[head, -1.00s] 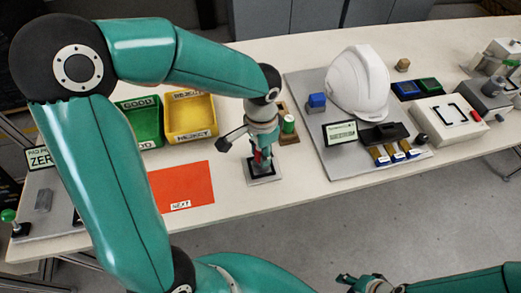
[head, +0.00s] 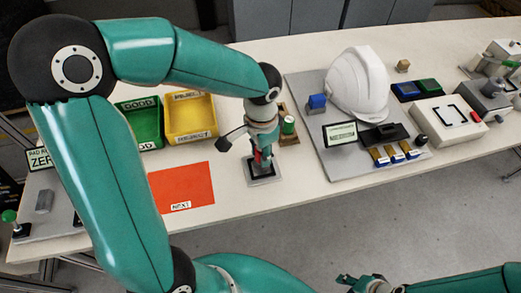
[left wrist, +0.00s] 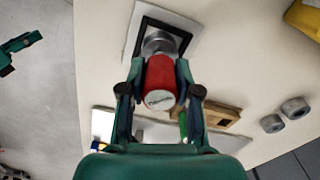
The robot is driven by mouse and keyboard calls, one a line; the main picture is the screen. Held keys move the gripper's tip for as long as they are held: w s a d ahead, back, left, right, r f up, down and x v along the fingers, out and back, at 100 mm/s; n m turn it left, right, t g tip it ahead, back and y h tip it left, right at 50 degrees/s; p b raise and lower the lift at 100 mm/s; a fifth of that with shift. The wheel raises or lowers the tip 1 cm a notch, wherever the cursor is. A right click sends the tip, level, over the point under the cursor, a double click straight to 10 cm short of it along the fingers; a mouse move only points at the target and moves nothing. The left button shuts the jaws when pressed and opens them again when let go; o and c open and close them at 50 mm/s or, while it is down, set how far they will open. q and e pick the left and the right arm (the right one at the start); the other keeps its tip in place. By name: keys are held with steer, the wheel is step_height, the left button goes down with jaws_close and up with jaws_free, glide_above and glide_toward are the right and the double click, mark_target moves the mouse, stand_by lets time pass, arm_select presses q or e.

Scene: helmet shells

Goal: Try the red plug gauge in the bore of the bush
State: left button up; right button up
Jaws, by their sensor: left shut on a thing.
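My left gripper (left wrist: 160,100) is shut on the red plug gauge (left wrist: 162,85), with a finger on each side of its red handle. The bush (left wrist: 158,43) is a grey metal cylinder standing on a pale square plate with a black border (left wrist: 133,40). The gauge's far end points at the bush and overlaps it in the left wrist view. I cannot tell how far its tip is in the bore. In the head view the left gripper (head: 258,158) is over the plate (head: 265,181). My right gripper (head: 360,283) is at the bottom edge, away from the table; its jaws are unclear.
A wooden stand (head: 287,138) with a green gauge (head: 288,125) is just behind the plate. An orange NEXT mat (head: 180,185), a green GOOD bin (head: 147,130) and a yellow REJECT bin (head: 188,136) lie left. A white helmet (head: 357,85) is on the right. Two grey cylinders (left wrist: 271,123) stand apart.

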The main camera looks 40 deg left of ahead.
arm_select(q)
steer(key=shift+f+b, duration=0.25)
steer(key=shift+b, duration=0.1)
stand_by(3.5)
steer(key=shift+r, duration=0.15)
stand_by(0.6)
steer(key=shift+r+p, duration=2.5)
steer(key=shift+r, duration=0.4)
